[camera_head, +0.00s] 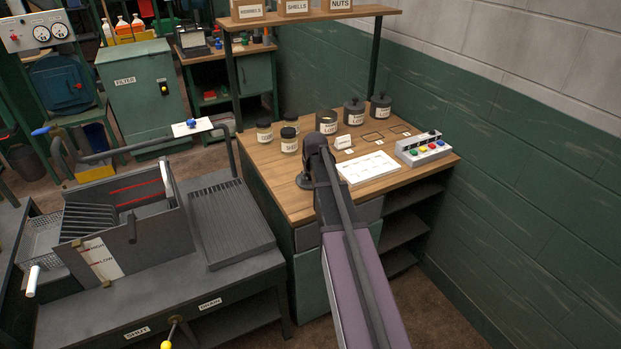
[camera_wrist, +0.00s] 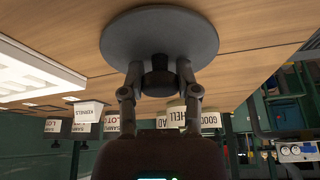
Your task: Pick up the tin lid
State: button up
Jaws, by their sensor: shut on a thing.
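The tin lid (camera_wrist: 150,32) is a round grey disc with a dark knob, large at the top of the wrist view. My gripper (camera_wrist: 158,76) is shut on the knob, one finger on each side. In the head view the lid (camera_head: 302,182) shows partly at the left of my wrist, low over the wooden bench top; my arm hides the rest. Whether it touches the bench I cannot tell. An open tin (camera_head: 327,128) without a lid stands behind my wrist. Two grey tins (camera_head: 354,118) to its right wear knobbed lids.
Three labelled jars (camera_head: 289,146) stand left of the open tin. A white sheet (camera_head: 367,169) and a button box (camera_head: 424,151) lie to the right. Outlined spots (camera_head: 373,138) on the bench are bare. A shelf (camera_head: 310,17) with boxes stands above the back.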

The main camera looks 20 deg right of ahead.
jog(key=shift+r, duration=0.1)
notch_tip(320, 180, up, 3)
jog(key=p, duration=0.3)
jog(key=shift+f, duration=0.2)
jog(key=s+d+r+p, duration=0.1)
jog(key=s+r+p, duration=0.1)
jog(key=s, duration=1.4)
jog(key=shift+d, duration=0.1)
